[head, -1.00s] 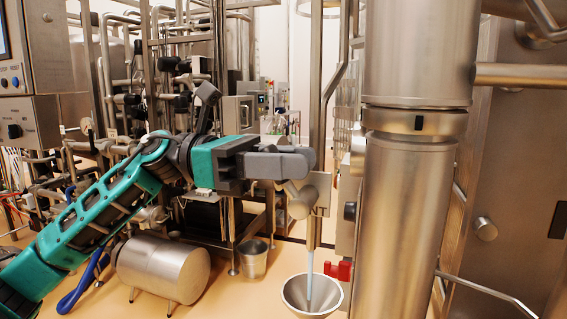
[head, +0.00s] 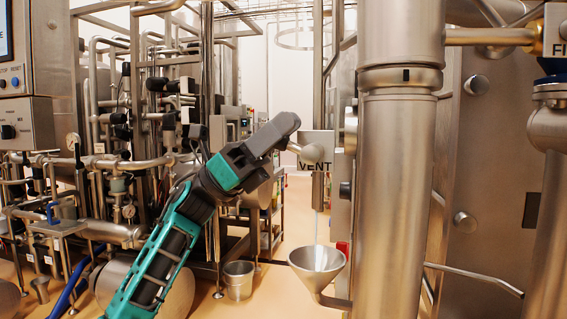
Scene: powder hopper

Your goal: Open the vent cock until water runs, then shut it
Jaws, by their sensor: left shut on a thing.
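The vent cock (head: 312,153) is a round metal body in front of a plate marked VENT (head: 320,141), left of the big steel column. My left gripper (head: 284,130) is shut and tilted up to the right at the cock. It is closed on the cock's handle, which its fingers hide. A metal spout (head: 317,190) hangs down below the cock. A thin pale stream of water (head: 316,226) shows under the spout, falling toward a steel funnel (head: 316,265). My right gripper is not in view.
The thick steel column (head: 395,200) stands close on the right of the cock. A steel bucket (head: 238,280) stands on the floor at lower left of the funnel. Pipework and a control box (head: 25,125) fill the left side.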

